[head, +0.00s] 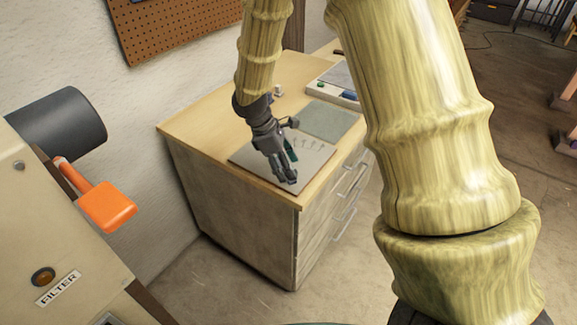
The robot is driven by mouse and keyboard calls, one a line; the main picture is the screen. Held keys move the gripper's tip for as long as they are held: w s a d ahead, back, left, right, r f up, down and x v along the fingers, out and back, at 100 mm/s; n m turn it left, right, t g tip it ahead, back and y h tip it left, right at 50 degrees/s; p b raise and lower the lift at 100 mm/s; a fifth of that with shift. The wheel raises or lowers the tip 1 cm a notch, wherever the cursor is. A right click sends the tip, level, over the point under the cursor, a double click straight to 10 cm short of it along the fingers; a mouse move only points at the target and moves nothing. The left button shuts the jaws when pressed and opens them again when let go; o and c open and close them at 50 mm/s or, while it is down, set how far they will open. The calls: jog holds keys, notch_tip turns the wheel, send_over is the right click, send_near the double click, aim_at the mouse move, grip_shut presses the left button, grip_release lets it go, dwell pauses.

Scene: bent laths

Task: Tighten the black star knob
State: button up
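My gripper (286,177) is small in the head view, pointing down over a light grey board (251,165) on top of a wooden cabinet. A dark green piece (290,149) shows beside its fingers; I cannot tell whether it is held or what it belongs to. The gap between the fingertips is too small to make out. I cannot pick out a black star knob. It may be hidden by my arm or outside the view.
The cabinet (225,192) has drawers with bar handles. A grey-green mat (329,121) and a tray with small items (337,87) lie further back. A beige machine (45,225) with an orange lever (107,207) and black cylinder (62,125) stands at left. Floor is clear between.

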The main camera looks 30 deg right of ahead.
jog(key=shift+s+d+f, duration=0.15)
jog(key=shift+d+f, duration=0.05)
jog(key=shift+f, duration=0.3)
jog(key=c, duration=1)
